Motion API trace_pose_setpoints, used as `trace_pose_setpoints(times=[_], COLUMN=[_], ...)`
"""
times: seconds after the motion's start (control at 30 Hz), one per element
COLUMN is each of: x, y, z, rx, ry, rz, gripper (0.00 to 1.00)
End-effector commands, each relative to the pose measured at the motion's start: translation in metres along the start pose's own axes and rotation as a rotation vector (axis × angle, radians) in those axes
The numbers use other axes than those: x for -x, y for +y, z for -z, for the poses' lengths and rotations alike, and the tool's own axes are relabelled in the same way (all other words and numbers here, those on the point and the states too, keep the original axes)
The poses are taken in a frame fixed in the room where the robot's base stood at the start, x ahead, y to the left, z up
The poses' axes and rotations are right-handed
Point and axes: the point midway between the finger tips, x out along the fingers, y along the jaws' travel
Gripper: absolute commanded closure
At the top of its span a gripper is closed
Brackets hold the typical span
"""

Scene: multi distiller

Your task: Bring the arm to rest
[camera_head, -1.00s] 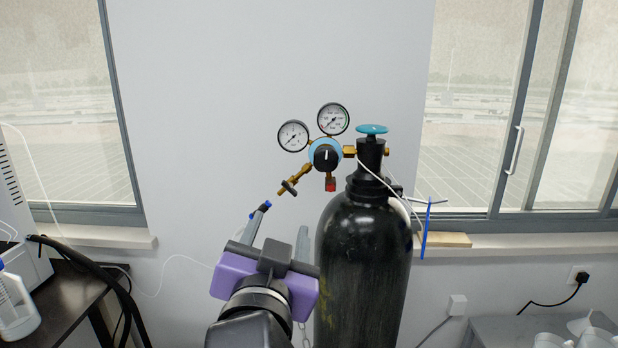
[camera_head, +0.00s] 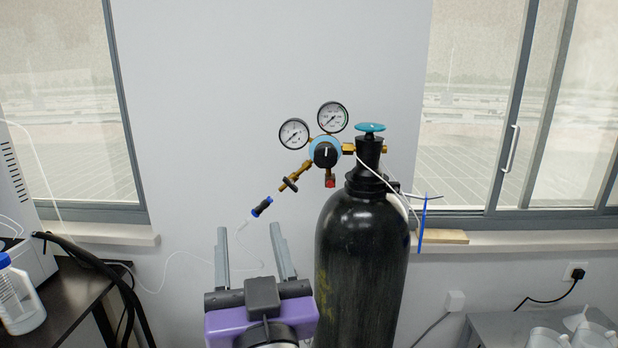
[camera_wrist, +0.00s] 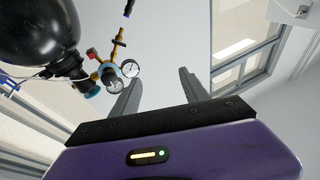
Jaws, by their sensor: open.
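My gripper (camera_head: 251,240) is at the lower middle of the head view, left of the black gas cylinder (camera_head: 362,265). Its two grey fingers point up, apart, with nothing between them. It also shows in the wrist view (camera_wrist: 158,85), open and empty. The cylinder stands upright and carries a teal valve knob (camera_head: 370,127) and a regulator (camera_head: 325,152) with two round gauges. A black and blue hose end (camera_head: 262,206) hangs just below the regulator's brass outlet, above the fingertips, with a thin white tube trailing from it. Whether it joins the outlet I cannot tell.
A dark table (camera_head: 75,300) with a white machine (camera_head: 22,215) and a bottle (camera_head: 20,298) stands at the left. A grey table (camera_head: 490,328) with white vessels is at the lower right. Windows flank the plain wall. The wall space above my gripper is mostly free.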

Motion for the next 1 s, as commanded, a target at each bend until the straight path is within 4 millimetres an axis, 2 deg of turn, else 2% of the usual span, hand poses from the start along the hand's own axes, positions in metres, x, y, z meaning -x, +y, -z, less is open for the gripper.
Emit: trace_pose_setpoints(times=[0.03, 0.2, 0.5, 0.7, 1.0], x=[0.011, 0.054, 0.151, 0.22, 0.326], y=[0.005, 0.023, 0.071, 0.105, 0.147], z=[-0.012, -0.05, -0.102, -0.123, -0.136], rx=[0.016, 0.063, 0.106, 0.114, 0.107], ry=[-0.003, 0.0, -0.029, -0.071, -0.181], rz=[0.014, 0.066, 0.079, 0.041, -0.064], gripper=[0.47, 0.47, 0.47, 0.47, 0.47])
